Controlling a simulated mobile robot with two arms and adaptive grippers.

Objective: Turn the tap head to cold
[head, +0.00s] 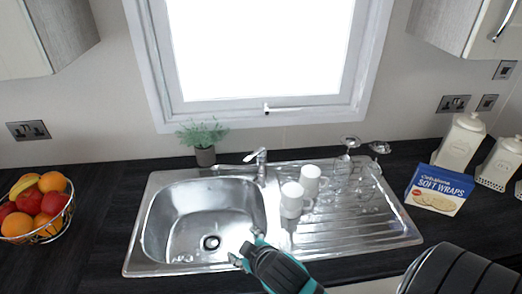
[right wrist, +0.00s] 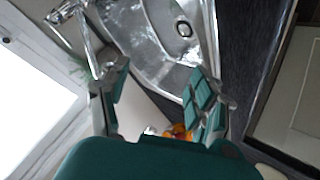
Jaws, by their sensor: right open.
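The chrome tap (head: 260,167) stands at the back edge of the steel sink (head: 160,205), with its head and lever at the top pointing left. In the right wrist view the tap (right wrist: 88,40) is at the upper left, beside the left finger. My right gripper (head: 245,246) is over the sink's front edge, in front of the tap and apart from it. In the right wrist view its two green fingers (right wrist: 157,85) are spread with nothing held between them. My left gripper is not in view. Any hot or cold marking is too small to see.
White mugs (head: 292,198) and upturned glasses (head: 345,160) stand on the drainer right of the tap. A potted plant (head: 204,142) is behind the sink. The basin is empty.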

